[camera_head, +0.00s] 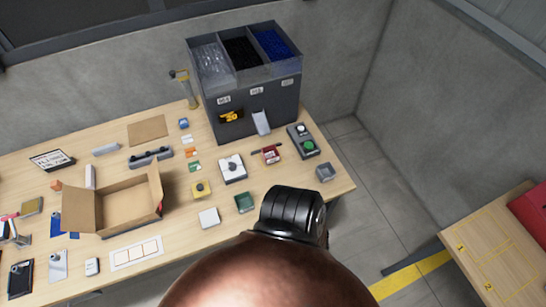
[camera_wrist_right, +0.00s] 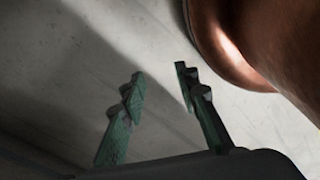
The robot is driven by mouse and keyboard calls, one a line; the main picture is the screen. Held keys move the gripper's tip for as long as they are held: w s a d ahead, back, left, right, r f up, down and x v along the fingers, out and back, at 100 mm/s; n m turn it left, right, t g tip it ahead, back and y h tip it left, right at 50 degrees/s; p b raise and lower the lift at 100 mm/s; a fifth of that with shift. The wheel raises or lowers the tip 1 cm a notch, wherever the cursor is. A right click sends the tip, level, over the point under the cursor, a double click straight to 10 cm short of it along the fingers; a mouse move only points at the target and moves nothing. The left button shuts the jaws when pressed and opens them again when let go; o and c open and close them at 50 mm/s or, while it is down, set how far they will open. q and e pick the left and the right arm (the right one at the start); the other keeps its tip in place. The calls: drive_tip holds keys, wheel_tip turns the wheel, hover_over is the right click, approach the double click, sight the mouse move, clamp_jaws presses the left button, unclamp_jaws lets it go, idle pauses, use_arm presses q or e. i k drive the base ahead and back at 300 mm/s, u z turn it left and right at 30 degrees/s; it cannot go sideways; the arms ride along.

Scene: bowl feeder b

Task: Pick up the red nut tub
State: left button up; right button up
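A small red tub (camera_head: 270,154) sits on the wooden bench in the head view, in front of the dark feeder and left of a box with a green button. Its contents are too small to make out. My right gripper (camera_wrist_right: 160,77) shows in the right wrist view. Its two green-padded fingers stand apart with nothing between them, over bare grey floor. The tub is not in that view. In the head view a black joint of my arm rises near the bench's front edge, and no gripper shows there. My left gripper is in neither view.
A feeder (camera_head: 258,112) with three bins stands behind the tub, its chute (camera_head: 261,122) pointing forward. Nearby are a button box (camera_head: 303,141), a white block (camera_head: 232,168), a green tub (camera_head: 244,203) and a grey tub (camera_head: 324,172). An open carton (camera_head: 113,203) lies left.

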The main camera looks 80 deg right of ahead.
sight(271, 155)
drive_tip(key=k, duration=0.45)
drive_tip(key=z, duration=0.7)
